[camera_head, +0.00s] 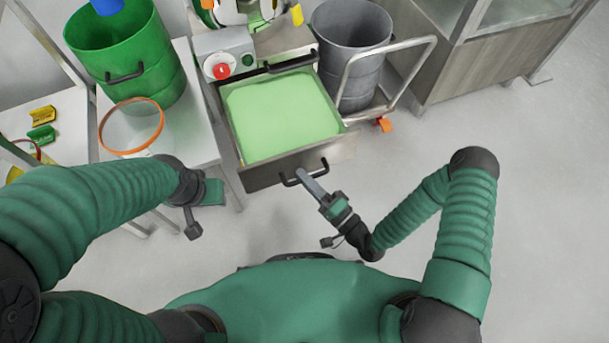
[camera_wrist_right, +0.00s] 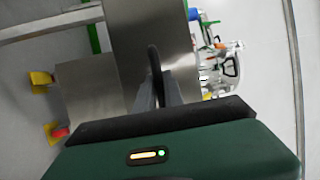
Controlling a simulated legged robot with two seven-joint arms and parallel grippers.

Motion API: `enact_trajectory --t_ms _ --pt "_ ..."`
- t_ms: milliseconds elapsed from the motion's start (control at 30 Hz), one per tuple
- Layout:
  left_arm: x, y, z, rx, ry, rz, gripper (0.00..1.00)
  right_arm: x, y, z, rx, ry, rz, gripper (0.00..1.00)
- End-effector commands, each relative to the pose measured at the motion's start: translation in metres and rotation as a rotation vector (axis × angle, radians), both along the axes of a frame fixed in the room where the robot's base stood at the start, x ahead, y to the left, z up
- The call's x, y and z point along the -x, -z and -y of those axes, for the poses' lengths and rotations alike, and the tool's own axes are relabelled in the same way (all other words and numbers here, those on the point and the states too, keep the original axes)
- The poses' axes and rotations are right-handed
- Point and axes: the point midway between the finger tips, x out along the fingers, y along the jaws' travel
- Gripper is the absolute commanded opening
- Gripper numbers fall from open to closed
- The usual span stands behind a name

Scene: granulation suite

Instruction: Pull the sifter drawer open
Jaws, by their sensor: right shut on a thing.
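The sifter drawer (camera_head: 255,176) stands pulled out toward me in the head view, with light green material (camera_head: 280,115) inside it. Its dark handle (camera_head: 318,172) is on the steel front. My right gripper (camera_head: 302,174) is shut on this handle. In the right wrist view the handle (camera_wrist_right: 154,62) stands between the two fingers (camera_wrist_right: 157,92), in front of the steel drawer front (camera_wrist_right: 137,30). My left gripper (camera_head: 192,228) hangs left of the drawer, apart from it. Whether its fingers are open or shut is not clear.
A green drum (camera_head: 125,60) and an orange-rimmed sieve (camera_head: 131,126) are on the table at the left. A grey bin (camera_head: 350,50) stands on a cart with a pale rail (camera_head: 390,50) right of the drawer. The floor (camera_head: 540,170) at the right is clear.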

Motion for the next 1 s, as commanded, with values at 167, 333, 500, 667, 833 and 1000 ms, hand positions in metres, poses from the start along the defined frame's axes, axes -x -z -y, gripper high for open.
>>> enact_trajectory --t_ms 167,333,500,667,833,1000 --pt "0.0 0.001 0.0 0.0 0.0 0.0 0.39 0.0 0.004 0.0 0.008 -0.001 -0.009 0.26" --pt "0.0 0.0 0.0 0.0 0.0 0.0 0.39 0.0 0.002 0.0 0.005 0.0 -0.005 0.34" --pt "0.0 0.0 0.0 0.0 0.0 0.0 0.39 0.0 0.001 0.0 0.003 -0.001 -0.002 0.34" --pt "0.0 0.0 0.0 0.0 0.0 0.0 0.39 0.0 0.001 0.0 0.003 0.0 -0.002 0.34" --pt "0.0 -0.006 0.0 0.0 0.0 0.0 0.39 0.011 0.002 0.011 0.003 0.002 -0.004 0.34" --pt "0.0 -0.018 0.0 0.0 0.0 0.0 0.39 0.045 0.009 0.04 0.004 0.003 -0.007 0.34"
